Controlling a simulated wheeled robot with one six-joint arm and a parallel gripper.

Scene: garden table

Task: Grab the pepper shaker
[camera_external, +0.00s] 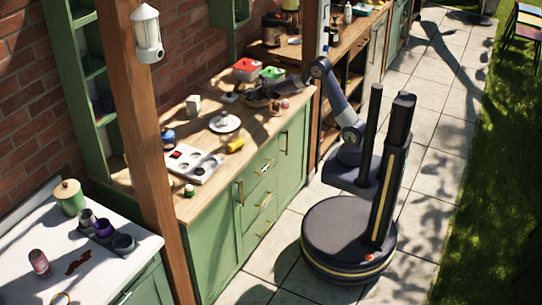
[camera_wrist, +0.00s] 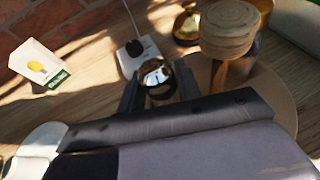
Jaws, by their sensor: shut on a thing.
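My gripper (camera_wrist: 158,88) is low over the wooden counter, with its two dark fingers on either side of a small thing with a shiny, domed metal top, which looks like the pepper shaker (camera_wrist: 157,76). The fingers are shut on it. Its lower body is hidden by the fingers and my wrist. In the external view my gripper (camera_external: 257,93) is at the back part of the green-fronted counter, small and dark, and the shaker cannot be made out there.
A wooden knob-topped thing (camera_wrist: 229,28) stands close right of my gripper, by a round board (camera_wrist: 282,100). A gold thing (camera_wrist: 187,26), a white block with a black knob (camera_wrist: 137,52) and a lemon-printed box (camera_wrist: 40,66) are nearby. A red-lidded container (camera_external: 246,68) stands behind.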

